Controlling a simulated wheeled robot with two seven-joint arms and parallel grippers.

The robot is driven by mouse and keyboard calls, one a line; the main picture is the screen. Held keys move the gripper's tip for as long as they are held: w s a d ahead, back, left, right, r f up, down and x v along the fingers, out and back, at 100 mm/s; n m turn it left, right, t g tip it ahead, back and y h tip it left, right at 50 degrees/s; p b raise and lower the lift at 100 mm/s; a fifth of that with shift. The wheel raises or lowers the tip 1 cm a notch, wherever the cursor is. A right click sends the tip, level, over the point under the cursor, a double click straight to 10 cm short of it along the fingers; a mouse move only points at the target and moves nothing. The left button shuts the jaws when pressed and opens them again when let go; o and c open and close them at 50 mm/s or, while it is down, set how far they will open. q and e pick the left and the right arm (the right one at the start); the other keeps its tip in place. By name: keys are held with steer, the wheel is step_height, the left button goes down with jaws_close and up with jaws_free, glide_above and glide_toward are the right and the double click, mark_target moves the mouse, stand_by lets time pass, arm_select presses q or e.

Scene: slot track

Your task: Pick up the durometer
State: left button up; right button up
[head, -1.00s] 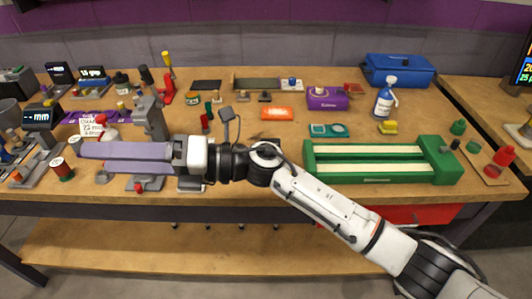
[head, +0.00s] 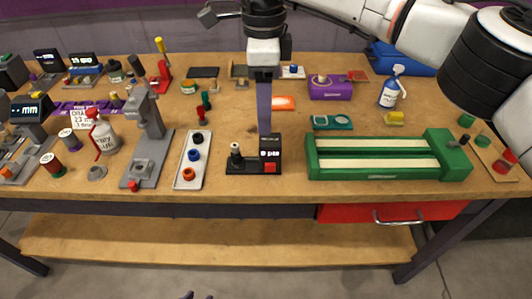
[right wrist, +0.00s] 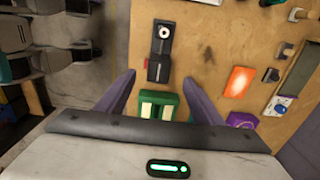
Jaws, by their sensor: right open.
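My right gripper (head: 264,128) hangs pointing down over the middle of the bench. In the right wrist view its two fingers (right wrist: 157,78) stand wide apart with nothing between them. No object is clearly marked as the durometer. A small black device (head: 254,158) with a lit readout, a red patch and a pale-topped post stands near the bench's front edge, close to the fingers. It also shows in the right wrist view (right wrist: 159,62), beyond the fingertips. A teal device (head: 333,122) with a round face lies to the right. Small purple tips at the bottom edge may be my left gripper (head: 187,295).
A green two-lane track (head: 376,177) stands right of the black device. A white tray (head: 183,175) with rings and a grey stand (head: 136,183) are to its left. An orange box (head: 284,103) and a purple box (head: 330,93) lie behind. Bare bench surrounds the black device.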

mark_target(266, 139)
step_height(266, 139, down, 8)
steer(key=shift+d+r+p, duration=0.15)
steer(key=shift+r+p, duration=0.1)
steer(key=shift+p, duration=0.4)
steer(key=shift+c, duration=0.2)
steer(key=shift+r, duration=0.1)
jaws_close()
